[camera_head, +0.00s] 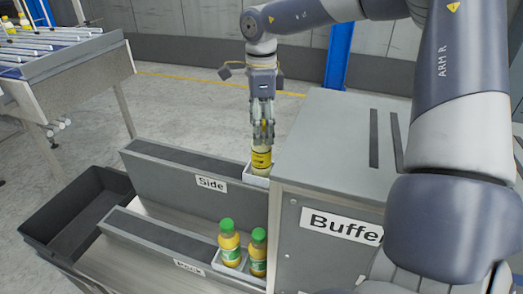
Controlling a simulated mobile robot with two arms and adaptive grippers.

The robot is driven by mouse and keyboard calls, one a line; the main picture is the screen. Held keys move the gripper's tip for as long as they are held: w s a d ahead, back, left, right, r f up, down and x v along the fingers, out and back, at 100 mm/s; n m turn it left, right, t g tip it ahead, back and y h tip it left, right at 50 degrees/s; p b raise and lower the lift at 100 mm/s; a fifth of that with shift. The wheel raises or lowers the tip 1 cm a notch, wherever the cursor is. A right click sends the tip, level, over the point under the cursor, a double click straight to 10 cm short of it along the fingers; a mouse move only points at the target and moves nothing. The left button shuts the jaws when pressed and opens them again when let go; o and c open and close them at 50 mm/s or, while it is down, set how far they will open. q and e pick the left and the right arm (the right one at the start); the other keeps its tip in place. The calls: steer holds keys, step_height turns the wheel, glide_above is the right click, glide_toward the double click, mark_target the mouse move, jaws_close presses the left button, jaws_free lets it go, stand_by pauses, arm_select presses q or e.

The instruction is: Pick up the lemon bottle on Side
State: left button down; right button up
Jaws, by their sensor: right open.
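The lemon bottle (261,160) is yellow with a dark label. It stands in a white holder at the right end of the channel labelled Side (212,184). My right gripper (263,136) points straight down over it, with the fingers at the bottle's top. The fingers hide the cap, and I cannot tell whether they touch it. The right gripper is open. My left gripper is not in view.
Two green-capped bottles (229,243) stand in the nearer channel. The grey Buffer cabinet (330,150) stands close right of the lemon bottle. A dark empty bin (75,215) is at left. A conveyor (60,55) with bottles is at upper left.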

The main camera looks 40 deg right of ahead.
mark_target(261, 150)
step_height(261, 150, down, 5)
steer(key=p, duration=0.2)
steer(key=shift+a+f+p, duration=0.1)
steer(key=shift+a+p, duration=0.05)
steer(key=shift+p, duration=0.15)
steer(key=c, duration=1.4)
